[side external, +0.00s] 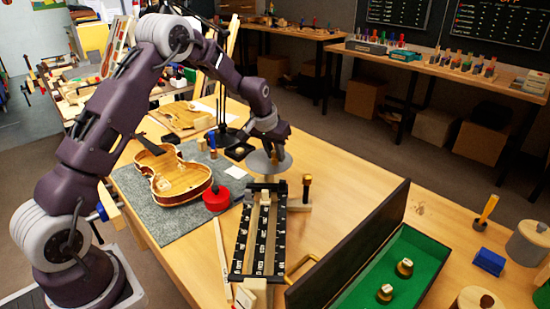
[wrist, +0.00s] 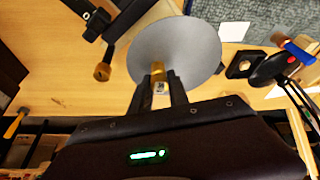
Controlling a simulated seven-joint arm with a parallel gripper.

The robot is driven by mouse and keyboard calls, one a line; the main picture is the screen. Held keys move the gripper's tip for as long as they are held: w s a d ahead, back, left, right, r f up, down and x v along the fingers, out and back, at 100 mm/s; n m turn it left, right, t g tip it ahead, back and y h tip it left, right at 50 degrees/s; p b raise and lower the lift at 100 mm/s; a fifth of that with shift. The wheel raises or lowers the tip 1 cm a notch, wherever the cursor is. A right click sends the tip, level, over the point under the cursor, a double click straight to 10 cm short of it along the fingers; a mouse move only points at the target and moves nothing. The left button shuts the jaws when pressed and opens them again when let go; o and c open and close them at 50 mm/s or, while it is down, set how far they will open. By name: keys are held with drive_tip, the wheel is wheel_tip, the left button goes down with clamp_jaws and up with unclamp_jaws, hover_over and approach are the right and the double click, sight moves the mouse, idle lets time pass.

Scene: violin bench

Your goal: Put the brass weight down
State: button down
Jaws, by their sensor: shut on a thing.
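The brass weight (wrist: 157,73) is between the fingertips of my gripper (wrist: 158,88) in the wrist view. My gripper is shut on it. Behind the weight is a round grey pan (wrist: 183,42); the frames do not settle whether the weight touches it. In the side external view my gripper (side external: 275,156) reaches down to the grey pan (side external: 255,163), at the far end of a black balance frame (side external: 240,236). The held weight is too small to make out there. Two other brass weights (side external: 405,267) (side external: 384,293) stand in the green-lined box (side external: 425,243).
A brass-topped black post (side external: 306,187) stands right of the balance frame. Left are a violin body (side external: 178,178), a red round object (side external: 216,199) and a grey mat (side external: 135,184). A dark lamp stand (side external: 228,135) is behind. Bare wood (side external: 345,188) lies to the right.

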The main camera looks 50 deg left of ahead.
wheel_tip(320, 180, up, 15)
drive_tip(key=s+d+f+m+g+h, duration=0.1)
drive_tip(key=s+d+m+g+h, duration=0.15)
drive_tip(key=d+m, duration=0.95)
drive_tip(key=s+d+f+m+g+h, duration=0.1)
drive_tip(key=s+d+m+h, duration=0.3)
drive_tip(key=d+m, duration=0.75)
drive_tip(key=s+d+r+m+g+y, duration=0.2)
drive_tip(key=s+d+m+g+y, duration=0.35)
drive_tip(key=s+d+m, duration=1.3)
drive_tip(key=shift+n, duration=0.8)
drive_tip(key=f, duration=0.9)
drive_tip(key=w+d+f, duration=0.1)
drive_tip(key=f, duration=1.7)
drive_tip(key=shift+w+d+f, duration=0.2)
drive_tip(key=shift+w+f, duration=0.1)
drive_tip(key=shift+f, duration=0.05)
